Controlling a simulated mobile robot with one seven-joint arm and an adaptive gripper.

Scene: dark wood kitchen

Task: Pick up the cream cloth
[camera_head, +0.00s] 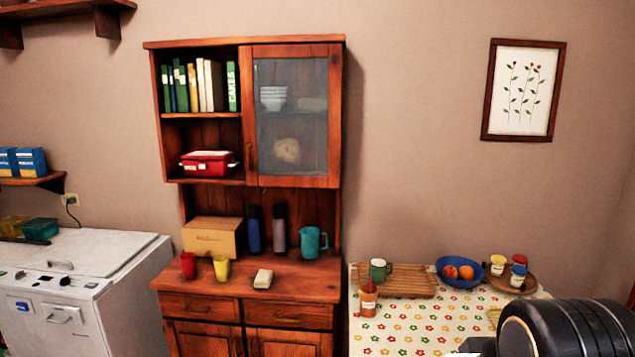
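A small cream cloth (263,278), folded into a block, lies on the wooden counter of the cabinet (318,286), near its front edge. It is to the right of a yellow cup (221,268) and apart from it. Part of my arm, black and rounded, shows at the bottom right in front of the patterned table. My gripper's fingers do not show in this view, and nothing covers the cloth.
A red cup (188,265), a cardboard box (211,237), two dark bottles and a teal jug (312,242) stand around the cloth. The table (400,335) at right holds a board, blue fruit bowl (459,272) and jars. A white appliance (90,270) stands at left.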

